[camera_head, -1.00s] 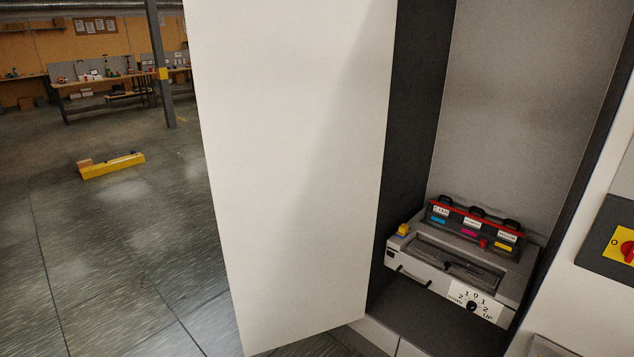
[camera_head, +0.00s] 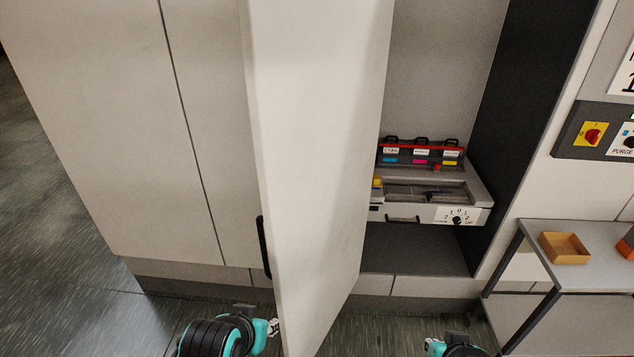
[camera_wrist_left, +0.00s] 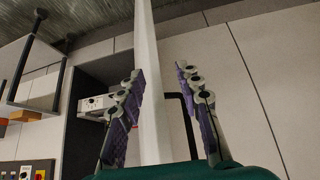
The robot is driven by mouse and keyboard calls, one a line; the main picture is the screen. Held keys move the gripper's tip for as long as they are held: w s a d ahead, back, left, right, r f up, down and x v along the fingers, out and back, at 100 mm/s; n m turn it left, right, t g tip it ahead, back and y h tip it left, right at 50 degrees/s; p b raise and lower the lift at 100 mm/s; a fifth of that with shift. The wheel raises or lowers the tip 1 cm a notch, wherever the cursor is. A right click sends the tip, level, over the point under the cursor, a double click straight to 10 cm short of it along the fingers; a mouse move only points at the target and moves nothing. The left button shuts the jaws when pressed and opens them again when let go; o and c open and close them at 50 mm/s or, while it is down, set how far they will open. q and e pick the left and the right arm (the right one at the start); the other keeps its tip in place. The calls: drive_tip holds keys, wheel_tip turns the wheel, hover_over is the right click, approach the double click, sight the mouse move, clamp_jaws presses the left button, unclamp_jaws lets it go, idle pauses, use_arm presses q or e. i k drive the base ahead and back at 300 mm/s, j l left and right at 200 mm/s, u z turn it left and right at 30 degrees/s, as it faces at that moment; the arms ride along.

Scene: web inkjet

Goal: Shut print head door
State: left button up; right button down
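The tall white print head door (camera_head: 310,150) stands open, swung out from the cabinet. Its black bar handle (camera_head: 264,247) is on its left face. My left gripper (camera_head: 273,327) is low beside the door's bottom edge in the head view. In the left wrist view its two fingers (camera_wrist_left: 157,78) are spread and empty. The door (camera_wrist_left: 149,90) shows edge-on between them, and the handle (camera_wrist_left: 188,118) shows partly behind the right-hand finger. I see no clear contact. My right gripper (camera_head: 435,346) shows only a teal part at the bottom edge; its fingers cannot be made out.
Inside the cabinet sits the print head unit (camera_head: 420,190) with cyan, magenta and yellow labels. At right, a low table (camera_head: 535,238) holds an orange-brown box (camera_head: 564,247). A yellow-and-red switch (camera_head: 592,134) is on the panel above. Closed cabinet panels (camera_head: 90,110) stand left of the door.

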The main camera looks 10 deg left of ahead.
sight(315, 70)
drive_tip(key=i+j+z, duration=0.15)
drive_tip(key=j+z, duration=0.25)
drive_tip(key=j, duration=0.4)
drive_tip(key=j+z, duration=0.4)
drive_tip(key=j, duration=0.4)
drive_tip(key=i+j+z, duration=0.2)
drive_tip(key=j+z, duration=0.15)
drive_tip(key=j, duration=0.25)
drive_tip(key=i+j+z, duration=0.2)
drive_tip(key=j, duration=0.15)
drive_tip(key=k+j+u, duration=0.1)
drive_tip(key=k+j, duration=0.45)
drive_tip(key=k, duration=0.2)
drive_tip(key=k+j, duration=0.15)
drive_tip(key=j, duration=0.25)
drive_tip(key=k+j, duration=0.1)
drive_tip(key=j, duration=0.3)
